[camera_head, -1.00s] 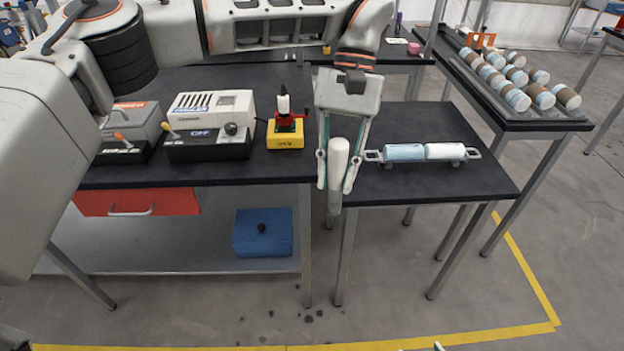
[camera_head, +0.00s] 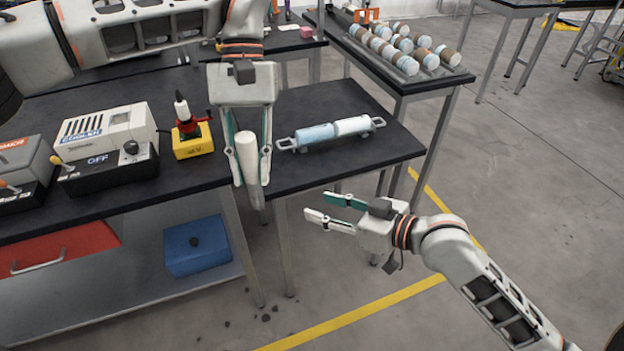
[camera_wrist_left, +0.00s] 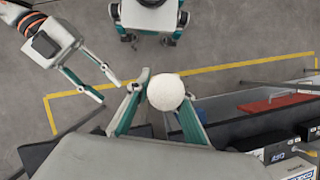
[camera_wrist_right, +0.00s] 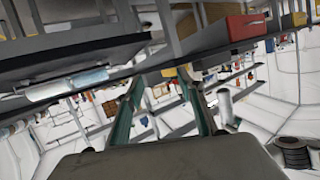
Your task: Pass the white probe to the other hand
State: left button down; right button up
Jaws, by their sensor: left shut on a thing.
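The white probe (camera_head: 249,160) is a white cylinder with a rounded top, gripped between the fingers of my left gripper (camera_head: 250,184) in front of the dark table. In the left wrist view its round white end (camera_wrist_left: 166,91) shows between the fingertips. In the right wrist view a white cylinder (camera_wrist_right: 226,106) shows just right of the right fingers. My right gripper (camera_head: 328,208) is open and empty, to the right of and a little below the probe, with its fingers pointing left. It also shows open in the left wrist view (camera_wrist_left: 112,88).
A rack with a blue and white cylinder (camera_head: 336,130) lies on the small table (camera_head: 385,152). A blue box (camera_head: 196,246) sits on the lower shelf. Floor space is clear at front right.

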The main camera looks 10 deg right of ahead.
jog(key=s+a+r+n+g+y, duration=0.2)
jog(key=a+r+n+g, duration=0.1)
jog(key=r, duration=0.6)
jog(key=n+g, duration=0.3)
send_near(261, 190)
jog(key=x, duration=1.2)
jog(key=shift+y, duration=0.3)
grip_shut()
pick_arm(q)
jog(key=c, duration=1.7)
grip_release()
pick_arm(e)
jog(key=shift+r, duration=0.1)
